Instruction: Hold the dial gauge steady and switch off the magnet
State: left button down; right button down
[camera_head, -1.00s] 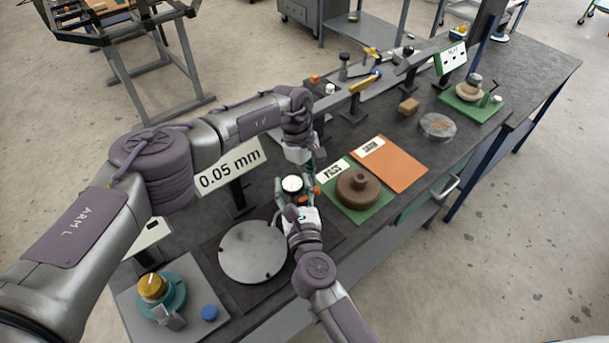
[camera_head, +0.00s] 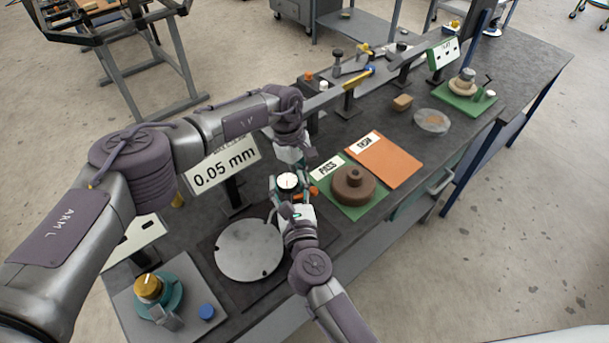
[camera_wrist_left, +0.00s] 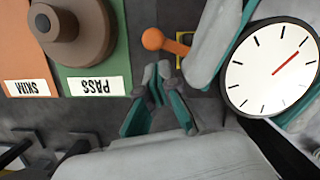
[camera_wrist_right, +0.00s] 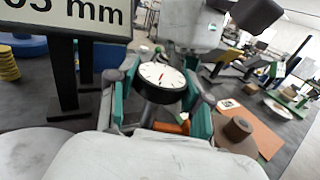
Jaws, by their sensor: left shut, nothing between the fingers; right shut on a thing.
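The dial gauge (camera_head: 288,182) has a round white face with a red hand. My right gripper (camera_wrist_right: 158,100) is shut on it, with fingers on both sides of the black body. The gauge face also shows large in the left wrist view (camera_wrist_left: 272,68). An orange lever with a round knob (camera_wrist_left: 158,40), at a small yellow plate, is just beyond my left gripper (camera_wrist_left: 155,85). The left fingers are shut and empty, close to the lever; whether they touch it I cannot tell. The gauge's base is mostly hidden by my grippers.
A brown stepped part (camera_head: 352,186) sits on the green PASS mat (camera_head: 370,214), beside the orange SKIM mat (camera_head: 392,160). A grey round plate (camera_head: 248,252) lies in front left. A 0.05 mm sign (camera_head: 222,172) stands behind the gauge, near my left arm.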

pick_arm(q)
jog(key=shift+r, duration=0.1)
jog(key=d+v, duration=0.1)
jog(key=v, duration=0.8)
jog(key=shift+w+r, duration=0.4)
jog(key=shift+w, duration=0.05)
pick_arm(e)
jog(key=shift+c, duration=2)
grip_release()
pick_arm(q)
jog(key=shift+a, duration=0.1)
